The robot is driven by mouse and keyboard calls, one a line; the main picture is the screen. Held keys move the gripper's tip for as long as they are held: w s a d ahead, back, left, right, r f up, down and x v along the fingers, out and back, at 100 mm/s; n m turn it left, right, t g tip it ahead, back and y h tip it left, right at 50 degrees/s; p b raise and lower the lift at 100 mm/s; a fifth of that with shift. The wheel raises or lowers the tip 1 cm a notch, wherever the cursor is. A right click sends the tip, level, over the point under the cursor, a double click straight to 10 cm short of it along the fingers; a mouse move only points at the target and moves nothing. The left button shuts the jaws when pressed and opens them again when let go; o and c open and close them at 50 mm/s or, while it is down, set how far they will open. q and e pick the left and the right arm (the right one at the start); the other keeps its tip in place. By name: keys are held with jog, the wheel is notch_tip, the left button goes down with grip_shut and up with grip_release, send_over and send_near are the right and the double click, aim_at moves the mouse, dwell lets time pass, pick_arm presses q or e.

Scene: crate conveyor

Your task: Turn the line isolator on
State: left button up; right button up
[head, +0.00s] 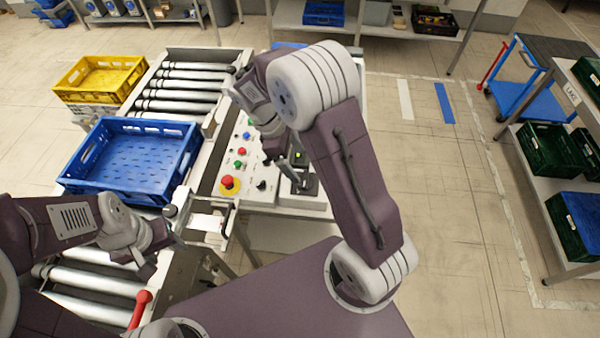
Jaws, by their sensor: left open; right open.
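The control panel (229,163) beside the conveyor has several coloured buttons, a red mushroom button (229,184) on yellow and a small black knob (262,185). To its right is a black switch unit (305,184), partly hidden by my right arm. No readable label shows which control is the line isolator, and its position cannot be read. My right gripper (281,164) is open and empty, pointing down over the panel's right side, close to the switch unit; contact cannot be judged. My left gripper (164,250) is open and empty above the near rollers, left of the panel.
A blue crate (125,194) sits on the conveyor, with bare rollers (185,84) beyond it. A yellow crate (70,94) stands at left.

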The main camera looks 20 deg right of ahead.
aim_at(305, 177)
jog(key=x, duration=0.4)
jog(key=w+p+x, duration=0.1)
jog(key=x, duration=0.2)
jog(key=shift+a+f, duration=0.35)
jog(key=shift+a, duration=0.05)
jog(key=shift+s+d+f, duration=0.2)
jog(key=shift+s+d, duration=0.15)
jog(key=shift+w+a, duration=0.15)
jog(key=shift+a, duration=0.05)
jog(key=c, duration=1.4)
pick_arm(q)
jog(key=shift+w+a+r, duration=0.35)
jog(key=shift+w+r, duration=0.05)
pick_arm(e)
jog(key=shift+o, duration=0.2)
